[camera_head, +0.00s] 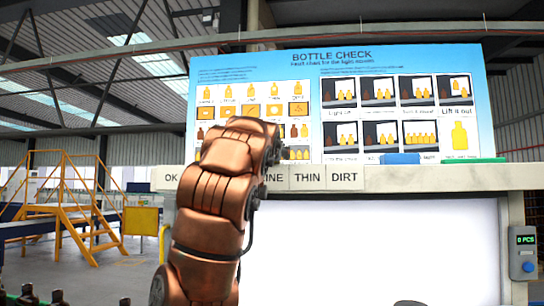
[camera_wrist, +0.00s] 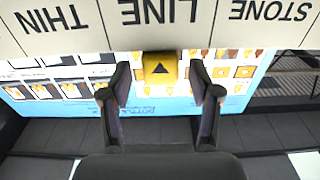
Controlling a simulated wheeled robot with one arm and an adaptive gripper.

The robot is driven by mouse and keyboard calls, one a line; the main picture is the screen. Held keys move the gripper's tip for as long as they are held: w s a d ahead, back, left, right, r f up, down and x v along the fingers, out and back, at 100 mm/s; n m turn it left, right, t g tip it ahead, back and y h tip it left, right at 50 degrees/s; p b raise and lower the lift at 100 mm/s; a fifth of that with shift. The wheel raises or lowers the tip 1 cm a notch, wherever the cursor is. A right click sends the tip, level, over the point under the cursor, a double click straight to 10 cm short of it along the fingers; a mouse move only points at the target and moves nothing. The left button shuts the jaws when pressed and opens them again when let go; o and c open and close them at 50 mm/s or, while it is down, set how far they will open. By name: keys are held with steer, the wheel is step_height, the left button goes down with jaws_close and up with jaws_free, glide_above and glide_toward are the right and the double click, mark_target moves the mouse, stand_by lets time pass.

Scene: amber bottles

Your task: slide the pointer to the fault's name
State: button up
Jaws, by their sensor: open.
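In the wrist view the pointer (camera_wrist: 160,69), a yellow block with a black triangle, sits against the label strip (camera_wrist: 82,40) at the LINE label (camera_wrist: 172,12). The THIN label (camera_wrist: 52,18) is to its left and the STONE label (camera_wrist: 272,10) to its right, all upside down. My gripper (camera_wrist: 160,80) is open, one finger on each side of the pointer, with visible gaps. In the head view my arm hides the pointer, the gripper and part of the strip; OK, THIN and DIRT (camera_head: 344,177) can be read.
A bottle check chart (camera_head: 332,57) stands above the strip. A blue object (camera_head: 400,158) and a green one (camera_head: 487,160) lie on the ledge. Below is a bright white panel (camera_head: 370,240). A counter box (camera_head: 523,252) reads 0 PCS. Dark bottles (camera_head: 27,294) show at lower left.

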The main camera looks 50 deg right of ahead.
steer(key=v, duration=0.6)
stand_by(0.8)
